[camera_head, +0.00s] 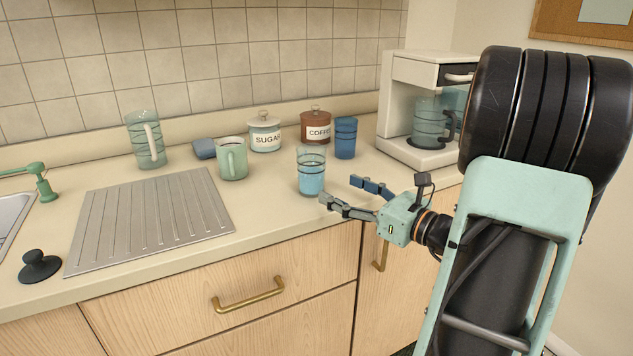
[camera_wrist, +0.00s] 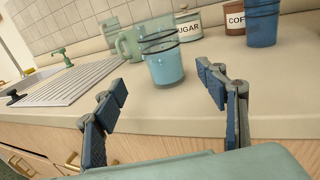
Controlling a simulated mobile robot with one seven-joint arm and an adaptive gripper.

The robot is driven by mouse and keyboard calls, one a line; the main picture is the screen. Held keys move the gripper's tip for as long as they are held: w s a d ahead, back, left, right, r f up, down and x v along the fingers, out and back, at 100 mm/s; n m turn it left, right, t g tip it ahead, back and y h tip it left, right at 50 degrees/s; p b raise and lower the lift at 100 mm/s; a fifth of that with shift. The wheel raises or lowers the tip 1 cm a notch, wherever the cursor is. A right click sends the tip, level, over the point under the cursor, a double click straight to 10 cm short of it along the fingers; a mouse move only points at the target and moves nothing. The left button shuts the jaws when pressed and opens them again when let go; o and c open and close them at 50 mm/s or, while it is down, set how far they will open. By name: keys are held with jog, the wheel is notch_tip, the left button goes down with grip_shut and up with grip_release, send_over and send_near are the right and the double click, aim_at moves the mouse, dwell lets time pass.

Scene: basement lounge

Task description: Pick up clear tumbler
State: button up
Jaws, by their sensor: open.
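The clear tumbler (camera_head: 311,172) stands upright on the counter near its front edge, with dark bands near the top and light blue in its lower part. In the wrist view the tumbler (camera_wrist: 163,62) is ahead of my gripper, between the lines of the two fingers and a little beyond their tips. My gripper (camera_head: 347,192) is open and empty, just right of the tumbler in the head view. Both blue-padded fingers show in the wrist view (camera_wrist: 163,92), spread wide. I see no contact with the tumbler.
A blue cup (camera_head: 345,138) stands behind right of the tumbler, a green mug (camera_head: 232,158) to its left. Sugar (camera_head: 265,134) and coffee (camera_head: 315,126) jars stand behind. A pitcher (camera_head: 146,140), ribbed drainboard (camera_head: 150,220) and sink lie left; a coffee maker (camera_head: 398,100) stands right.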

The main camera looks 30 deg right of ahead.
aim_at(320, 179)
jog(key=b+x, duration=0.1)
jog(key=x, duration=0.4)
jog(key=shift+w+a, duration=0.1)
jog(key=shift+w, duration=0.25)
jog(key=b+x, duration=0.1)
jog(key=x, duration=0.4)
jog(key=shift+d+r, duration=0.15)
jog(key=shift+d, duration=0.05)
jog(key=shift+c, duration=0.4)
jog(key=c, duration=1.3)
jog(key=shift+c, duration=0.8)
jog(key=shift+r, duration=0.1)
